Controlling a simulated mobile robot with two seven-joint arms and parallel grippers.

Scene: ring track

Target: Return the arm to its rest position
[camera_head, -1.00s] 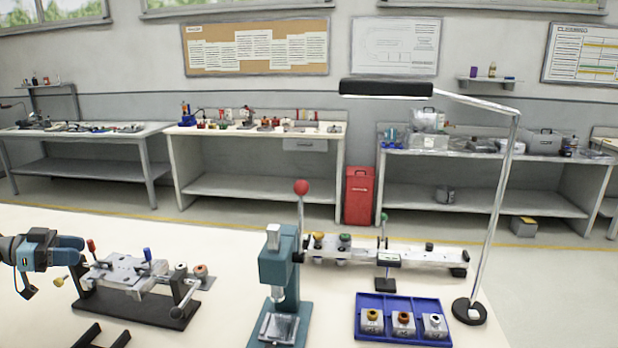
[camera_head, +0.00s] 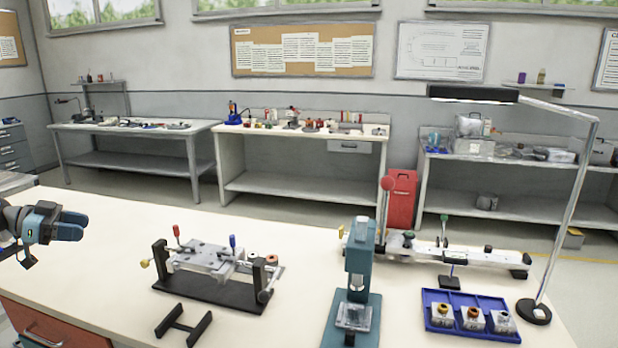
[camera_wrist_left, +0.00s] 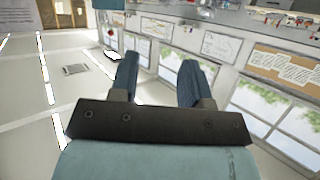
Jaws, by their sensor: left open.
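My left gripper (camera_head: 75,226) is at the left edge of the head view, raised near the left end of the bench, clear of everything on it. In the left wrist view its two blue fingers (camera_wrist_left: 158,75) stand apart with nothing between them, and the room behind appears tilted, with windows and wall boards. My right gripper is not in either view.
On the bench (camera_head: 90,240) stand a clamp fixture (camera_head: 210,285), a black H-shaped stand (camera_head: 183,325), a teal press (camera_head: 358,270), a long rail (camera_head: 455,256), a blue tray (camera_head: 435,322) with three blocks, and a lamp (camera_head: 570,200). The bench's left part is clear.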

